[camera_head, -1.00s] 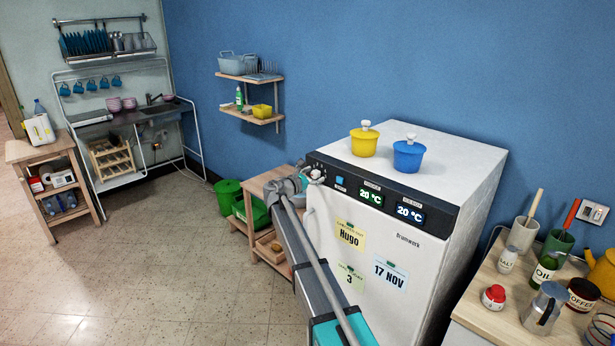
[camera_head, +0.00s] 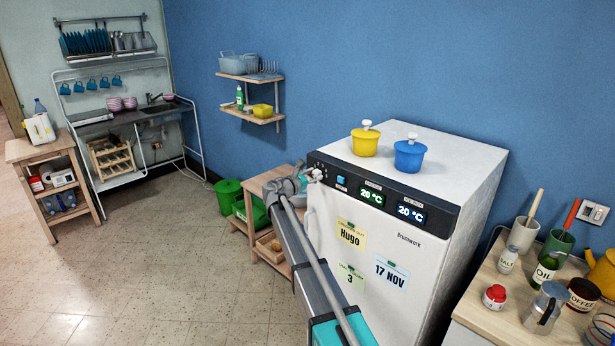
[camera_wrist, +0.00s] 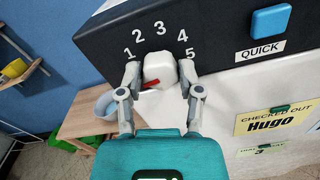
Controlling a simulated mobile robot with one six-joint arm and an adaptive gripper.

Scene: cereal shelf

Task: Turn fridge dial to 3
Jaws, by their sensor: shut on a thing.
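The fridge dial (camera_wrist: 160,70) is a white knob on the black panel (camera_wrist: 100,36) of the white fridge (camera_head: 375,245). Numbers 1 to 5 arc over it in the wrist view. A red mark (camera_wrist: 150,84) shows at its lower left, below the 1 and away from the 3. My gripper (camera_wrist: 160,75) has one finger on each side of the dial and is shut on it. In the head view my gripper (camera_head: 305,180) is at the panel's left end, where it partly hides the dial.
A blue QUICK button (camera_wrist: 271,20) is right of the dial. Yellow (camera_head: 365,142) and blue (camera_head: 408,156) lidded pots stand on the fridge. A wooden stand (camera_head: 262,182) is close to my arm at the fridge's left. Notes hang on the door.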

